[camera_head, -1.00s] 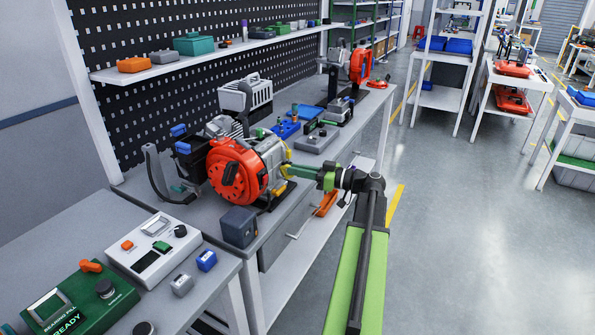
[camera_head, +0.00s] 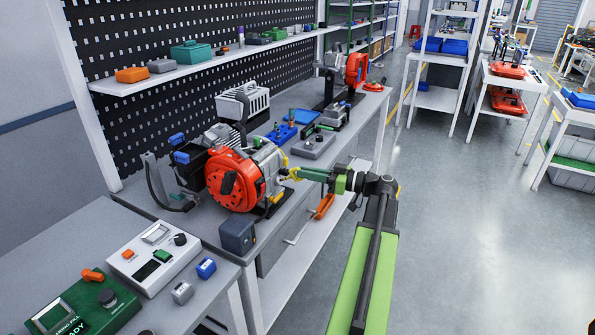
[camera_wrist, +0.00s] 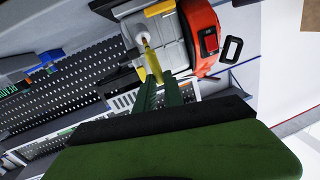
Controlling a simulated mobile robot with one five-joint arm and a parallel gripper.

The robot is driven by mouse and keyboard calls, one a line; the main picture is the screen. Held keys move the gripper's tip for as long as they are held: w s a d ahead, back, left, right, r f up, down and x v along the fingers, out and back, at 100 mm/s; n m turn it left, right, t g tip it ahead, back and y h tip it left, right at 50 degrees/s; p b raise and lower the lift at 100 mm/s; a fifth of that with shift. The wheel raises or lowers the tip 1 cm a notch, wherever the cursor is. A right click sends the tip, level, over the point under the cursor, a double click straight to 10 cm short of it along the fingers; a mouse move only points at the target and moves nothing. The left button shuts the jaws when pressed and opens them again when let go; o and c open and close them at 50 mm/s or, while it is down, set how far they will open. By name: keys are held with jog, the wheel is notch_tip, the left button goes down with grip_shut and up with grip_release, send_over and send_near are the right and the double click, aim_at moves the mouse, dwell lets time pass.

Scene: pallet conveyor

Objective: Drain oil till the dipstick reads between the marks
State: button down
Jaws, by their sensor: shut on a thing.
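The engine (camera_head: 235,180) with its round red cover stands on the grey workbench; it also shows at the top of the wrist view (camera_wrist: 205,38). My gripper (camera_head: 300,174) is at the engine's right side. In the wrist view, its green fingers (camera_wrist: 160,82) are shut on a yellow piece (camera_wrist: 152,65), which looks like the dipstick handle. The yellow piece points at a pale round fitting (camera_wrist: 125,17) on the engine. I cannot tell whether its end is in the fitting or just clear of it. Any oil level marks are too small to see.
A dark blue box (camera_head: 237,236) stands in front of the engine at the bench edge. A blue tray (camera_head: 282,132) and a grey vented unit (camera_head: 244,100) are behind it. A white control box (camera_head: 152,255) is at the lower left.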

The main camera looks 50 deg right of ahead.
jog(key=shift+s, duration=0.15)
jog(key=c, duration=1.7)
grip_release()
jog(key=shift+v, duration=8.7)
